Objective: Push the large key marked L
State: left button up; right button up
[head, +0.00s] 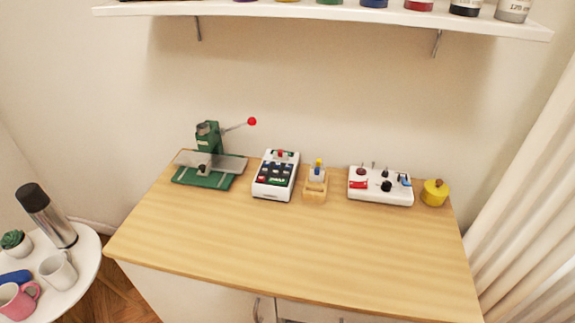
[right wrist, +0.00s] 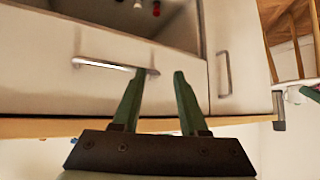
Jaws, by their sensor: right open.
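A white key unit (head: 276,176) with rows of small dark keys stands toward the back of the wooden table, left of its middle. Its front row shows a red and a wider green patch; a red part sits near its top. The letters are too small to read, so I cannot tell which key is marked L. My right gripper (right wrist: 158,76) is open and empty in the right wrist view, in front of the cabinet drawers. Neither gripper shows in the head view.
On the table (head: 285,245) stand a green lever press (head: 208,150), a wooden stand (head: 315,182), a white control box (head: 380,187) and a yellow pot (head: 434,192). The front is clear. A shelf (head: 320,12) hangs above. A drawer handle (right wrist: 115,66) is close to my right fingers.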

grip_shut()
dwell(1.1)
